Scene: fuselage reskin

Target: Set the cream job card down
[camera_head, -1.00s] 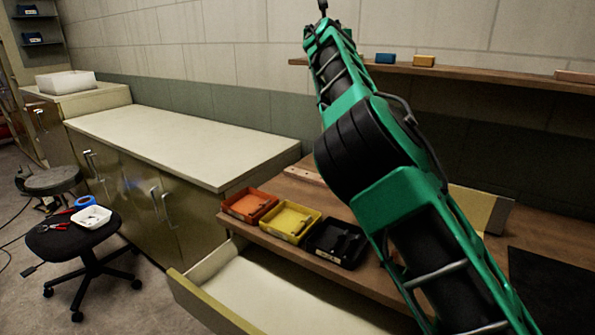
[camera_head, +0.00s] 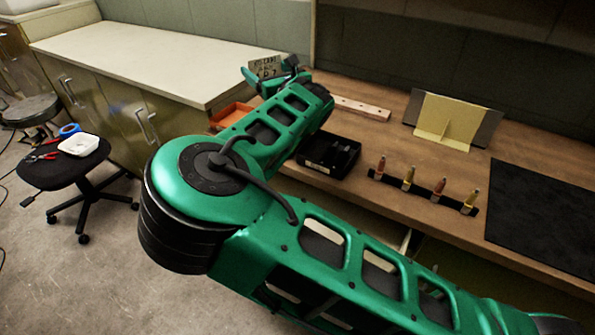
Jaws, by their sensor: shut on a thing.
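The cream job card (camera_head: 265,67), with dark lettering on it, stands upright in my gripper (camera_head: 270,72) near the top middle of the head view. My gripper is shut on the card. Gripper and card show in front of the right end of the cream counter top (camera_head: 150,60), above the orange tray. I cannot tell how high they are above the surfaces. My green arm hides much of the trays and the drawer.
A stool (camera_head: 75,160) holds a white tub (camera_head: 79,146).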

